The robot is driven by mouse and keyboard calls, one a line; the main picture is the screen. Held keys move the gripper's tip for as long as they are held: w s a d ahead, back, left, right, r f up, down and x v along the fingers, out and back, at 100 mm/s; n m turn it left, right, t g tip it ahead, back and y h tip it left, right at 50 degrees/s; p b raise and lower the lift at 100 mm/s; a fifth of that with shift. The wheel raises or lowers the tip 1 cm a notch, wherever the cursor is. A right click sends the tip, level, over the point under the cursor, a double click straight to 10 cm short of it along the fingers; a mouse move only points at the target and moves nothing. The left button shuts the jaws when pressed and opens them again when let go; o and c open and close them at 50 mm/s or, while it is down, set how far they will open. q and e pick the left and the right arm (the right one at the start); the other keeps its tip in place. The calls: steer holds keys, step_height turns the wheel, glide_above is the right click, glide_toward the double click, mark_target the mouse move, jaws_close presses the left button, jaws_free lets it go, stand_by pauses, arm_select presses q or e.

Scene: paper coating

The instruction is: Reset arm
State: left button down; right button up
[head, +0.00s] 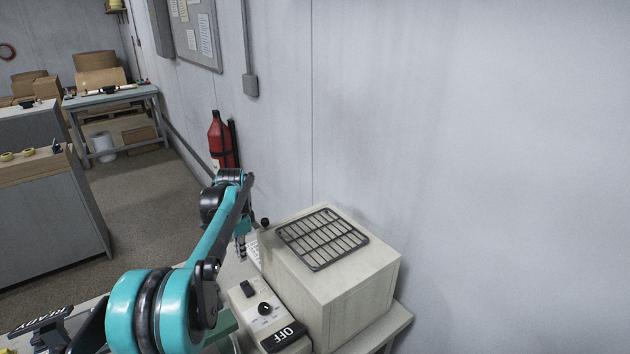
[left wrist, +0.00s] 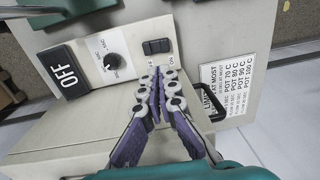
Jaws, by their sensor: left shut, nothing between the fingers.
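My left arm reaches in from the lower left in the head view, and its gripper (head: 241,246) is beside the beige machine, partly hidden behind the arm. In the left wrist view the left gripper (left wrist: 160,72) is shut and empty, its fingertips over the control panel by a small black rocker switch (left wrist: 157,46). The panel has a dial (left wrist: 113,61) and a black OFF plate (left wrist: 66,72). In the head view the dial (head: 265,309) and OFF plate (head: 284,336) also show. Whether the fingers touch the panel, I cannot tell. My right gripper is not in view.
The beige box (head: 345,285) with a black wire grid (head: 322,238) on top stands against the wall. A red fire extinguisher (head: 221,142) hangs behind the arm. A grey cabinet (head: 50,220) and a far table (head: 110,97) stand at left. Floor between them is clear.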

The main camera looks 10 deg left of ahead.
arm_select(q)
steer(key=s+d+r+n+t+b, duration=0.1)
steer(key=s+d+n+t+b, duration=0.2)
steer(key=s+d, duration=1.3)
steer(key=s+n+t, duration=0.2)
steer(key=s, duration=0.2)
steer(key=shift+s+d+r+n, duration=0.3)
steer(key=shift+r+n, duration=0.05)
steer(key=shift+n, duration=0.05)
steer(key=c, duration=2.3)
jaws_free()
steer(key=s+d+f, duration=0.1)
steer(key=s, duration=0.1)
steer(key=s+d+f+n+t, duration=0.1)
steer(key=s+f, duration=0.1)
steer(key=s+d+f+n+b, duration=0.1)
steer(key=s+f, duration=0.1)
steer(key=shift+s+f+t, duration=0.15)
steer(key=shift+s+t, duration=0.15)
steer(key=shift+s, duration=0.05)
steer(key=o, duration=1)
steer(key=shift+s+d+f, duration=0.1)
steer(key=shift+s+f, duration=0.05)
steer(key=shift+f, duration=0.05)
